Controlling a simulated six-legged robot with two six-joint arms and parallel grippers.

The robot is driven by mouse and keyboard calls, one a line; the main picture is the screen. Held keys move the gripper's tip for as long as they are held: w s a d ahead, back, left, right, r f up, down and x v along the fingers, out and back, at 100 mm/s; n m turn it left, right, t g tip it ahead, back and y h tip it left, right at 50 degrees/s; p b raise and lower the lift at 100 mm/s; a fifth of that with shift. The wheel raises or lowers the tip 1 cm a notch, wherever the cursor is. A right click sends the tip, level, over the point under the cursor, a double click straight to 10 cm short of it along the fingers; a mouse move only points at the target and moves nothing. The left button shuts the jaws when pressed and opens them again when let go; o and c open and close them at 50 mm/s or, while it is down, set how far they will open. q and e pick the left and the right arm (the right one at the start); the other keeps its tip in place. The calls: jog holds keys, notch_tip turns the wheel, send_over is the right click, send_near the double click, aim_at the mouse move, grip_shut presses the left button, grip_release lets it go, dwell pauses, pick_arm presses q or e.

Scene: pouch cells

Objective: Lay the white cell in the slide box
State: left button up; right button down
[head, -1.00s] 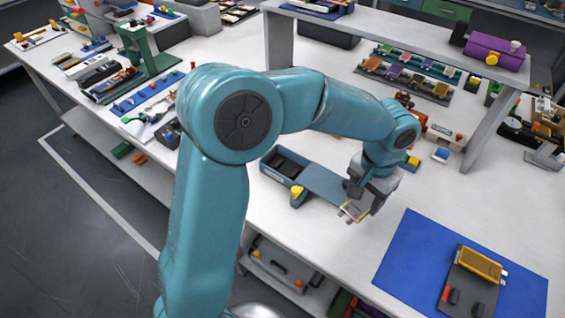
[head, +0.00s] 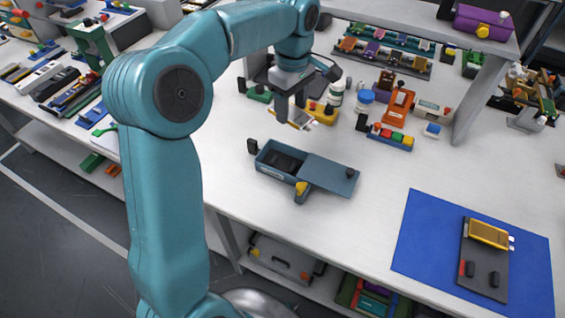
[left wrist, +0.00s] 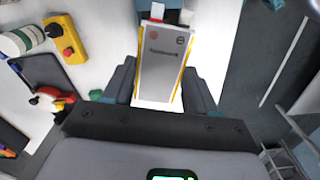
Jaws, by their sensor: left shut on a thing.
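The white cell (left wrist: 160,62), pale grey-white with yellow edges and tabs at its far end, is between the fingers of my left gripper (left wrist: 158,88). In the head view my left gripper (head: 292,112) is shut on the cell (head: 301,121), above the table and beyond the slide box. The blue-grey slide box (head: 272,172) stands on the table. Its lid (head: 330,178) lies out to the right and the dark compartment at the left is uncovered. The box is not clear in the left wrist view. My right gripper is not in view.
A blue mat (head: 425,235) at the right bears a dark fixture with a gold cell (head: 488,234). A yellow button box (head: 322,113), an orange device (head: 398,105) and a tray of coloured blocks (head: 390,137) stand behind. The table between slide box and mat is clear.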

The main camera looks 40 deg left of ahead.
pick_arm(q)
jog(key=shift+s+a+r+n, duration=0.2)
jog(key=shift+a+r+n, duration=0.05)
jog(key=shift+a+n, duration=0.25)
jog(key=shift+s+a+r+n, duration=0.25)
jog(key=shift+a+n, duration=0.15)
jog(key=shift+n, duration=0.1)
jog(key=shift+s+a+r+n, duration=0.1)
jog(key=shift+s+a+n, duration=0.05)
jog(key=shift+a+n, duration=0.25)
jog(key=b, duration=0.1)
send_near(281, 165)
notch_tip(281, 165, down, 5)
jog(key=shift+f, duration=0.15)
jog(key=shift+f+b, duration=0.2)
jog(key=shift+b, duration=0.2)
jog(key=o, duration=0.7)
jog(key=shift+r, duration=0.1)
